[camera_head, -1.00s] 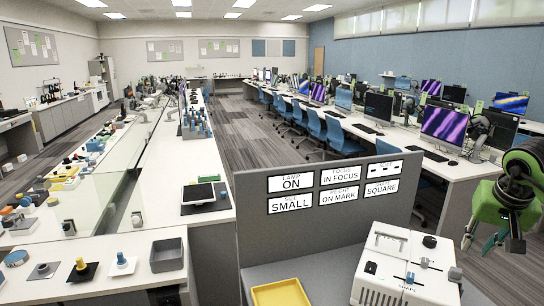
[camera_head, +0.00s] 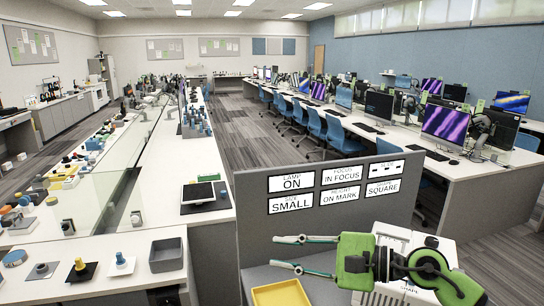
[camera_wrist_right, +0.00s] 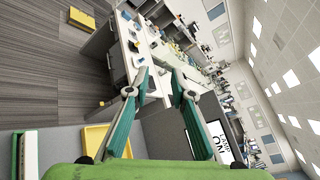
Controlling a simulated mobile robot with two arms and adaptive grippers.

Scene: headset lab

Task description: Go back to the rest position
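My right gripper (camera_head: 274,252) is green and black. It reaches across the front of the head view with its fingers pointing left, parted and with nothing between them. It is above the grey desk surface and partly hides the white device (camera_head: 397,240). In the right wrist view its two teal fingers (camera_wrist_right: 158,76) are also apart and empty. My left gripper is not in view.
A grey partition (camera_head: 325,228) with white sign cards (camera_head: 290,183) stands just behind the right gripper. A yellow tray (camera_head: 280,293) lies below its fingers. At left, a counter holds small knobs and a grey bin (camera_head: 167,255).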

